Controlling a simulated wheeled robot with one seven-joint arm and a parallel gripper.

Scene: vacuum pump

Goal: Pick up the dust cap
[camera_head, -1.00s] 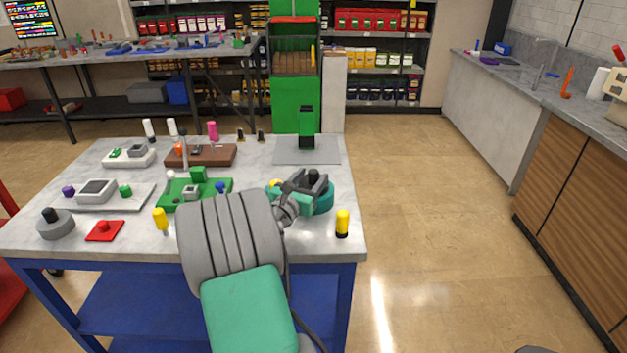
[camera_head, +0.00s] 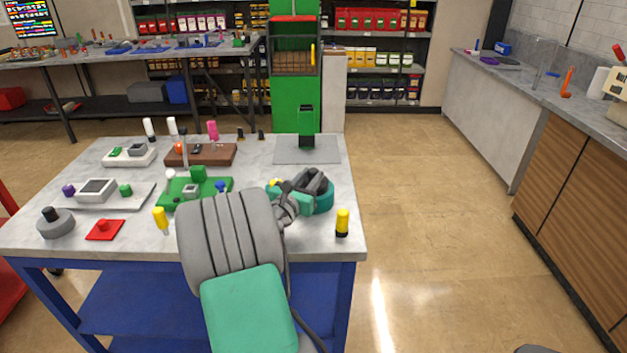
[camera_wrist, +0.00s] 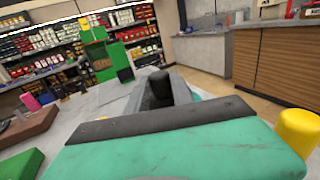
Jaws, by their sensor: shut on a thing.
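In the head view the fingers hide most of the cap. The teal base shows only as a thin strip behind the fingers in the wrist view. I cannot tell whether the cap still touches the base.
A yellow-topped bottle (camera_head: 342,222) stands close to the right of my gripper. A green fixture (camera_head: 195,192) with small parts lies to the left. A green upright part (camera_head: 306,122) stands behind on a grey plate (camera_head: 290,152). Bare tabletop lies between.

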